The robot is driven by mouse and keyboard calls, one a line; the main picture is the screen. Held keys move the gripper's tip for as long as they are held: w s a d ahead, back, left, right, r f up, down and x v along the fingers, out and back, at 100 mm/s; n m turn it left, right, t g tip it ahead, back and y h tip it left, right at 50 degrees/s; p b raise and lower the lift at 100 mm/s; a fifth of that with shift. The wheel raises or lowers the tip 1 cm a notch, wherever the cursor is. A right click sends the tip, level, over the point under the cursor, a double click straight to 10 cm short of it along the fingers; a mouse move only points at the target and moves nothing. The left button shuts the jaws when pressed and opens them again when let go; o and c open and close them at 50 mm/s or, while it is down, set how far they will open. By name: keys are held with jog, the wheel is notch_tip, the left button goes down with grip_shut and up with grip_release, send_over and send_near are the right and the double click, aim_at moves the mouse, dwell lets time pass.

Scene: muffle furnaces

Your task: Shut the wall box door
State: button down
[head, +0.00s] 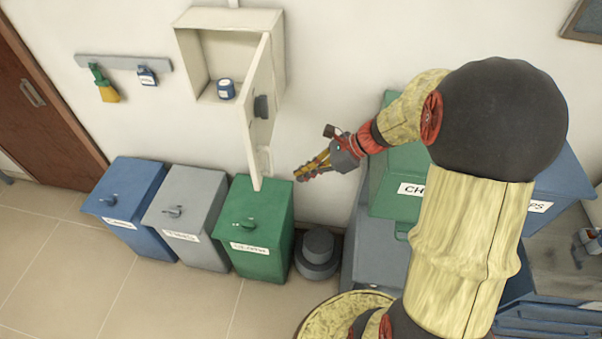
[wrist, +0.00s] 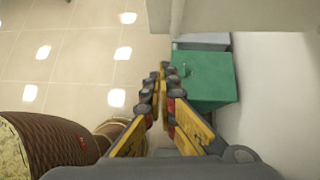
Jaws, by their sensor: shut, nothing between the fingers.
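The wall box (head: 205,60) is a cream cabinet fixed to the wall, and its inside shows. Its door (head: 261,105) stands open, swung out from the right side, with a dark handle (head: 262,106) on it. A blue jar (head: 226,89) sits inside on the bottom. My gripper (head: 299,175) is shut and empty, to the right of the door's lower part and a little apart from it in the picture. In the wrist view my gripper (wrist: 162,72) points toward a pale panel edge (wrist: 240,15) at the top, probably the box or its door.
Blue, grey and green bins (head: 262,225) stand on the floor below the box; the green one also shows in the wrist view (wrist: 205,78). A stack of grey round weights (head: 317,252) stands beside the green bin.

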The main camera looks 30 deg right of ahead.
jog(key=w+a+f+p, duration=0.1)
jog(key=w+a+f, duration=0.3)
jog(key=a, duration=0.4)
jog(key=shift+w+f, duration=0.35)
jog(key=shift+f, duration=0.25)
